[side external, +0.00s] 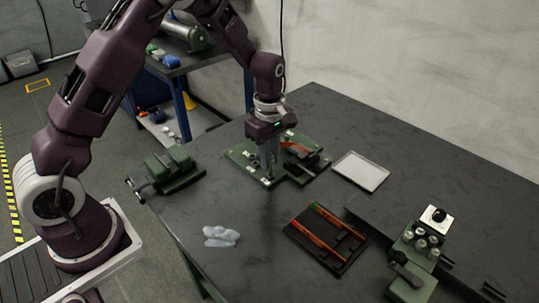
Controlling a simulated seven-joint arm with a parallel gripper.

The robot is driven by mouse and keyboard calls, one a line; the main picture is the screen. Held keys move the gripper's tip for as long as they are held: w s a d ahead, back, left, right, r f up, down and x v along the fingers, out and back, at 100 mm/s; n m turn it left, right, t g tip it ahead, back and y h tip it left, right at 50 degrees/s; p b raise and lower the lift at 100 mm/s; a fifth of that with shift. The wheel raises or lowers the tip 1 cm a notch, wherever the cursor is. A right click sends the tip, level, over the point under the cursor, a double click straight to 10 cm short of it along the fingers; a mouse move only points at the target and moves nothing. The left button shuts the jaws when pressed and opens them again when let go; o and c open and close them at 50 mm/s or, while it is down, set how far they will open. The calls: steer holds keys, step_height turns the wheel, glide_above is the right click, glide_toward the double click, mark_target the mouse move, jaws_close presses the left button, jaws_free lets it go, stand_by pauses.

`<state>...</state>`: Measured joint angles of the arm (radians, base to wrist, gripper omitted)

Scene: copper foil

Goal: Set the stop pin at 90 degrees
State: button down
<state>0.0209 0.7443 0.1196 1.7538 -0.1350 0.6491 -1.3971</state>
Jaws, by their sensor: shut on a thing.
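My gripper (269,150) points down over the left part of a green plate fixture (238,157) near the middle of the table. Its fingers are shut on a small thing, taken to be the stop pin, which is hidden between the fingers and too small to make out. Several small pale marks show on the plate, but I cannot read any degree labels. A dark block with a copper-coloured strip (297,148) sits on the plate's right side, beside the fingers. I cannot tell whether the held thing touches the plate.
A green vise (172,170) stands left of the plate. A pale tray (360,171) lies to its right. A black tray with copper strips (327,238), a crumpled pale cloth (220,236) and a green device with a dial (416,252) are in front. Bare table lies between them.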

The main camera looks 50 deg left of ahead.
steer(key=shift+f, duration=0.8)
stand_by(0.8)
steer(key=c, duration=1.6)
jaws_free()
steer(key=shift+c, duration=0.2)
steer(key=shift+r, duration=1.5)
steer(key=o, duration=0.5)
steer(key=shift+o, duration=0.2)
steer(key=shift+r, duration=2)
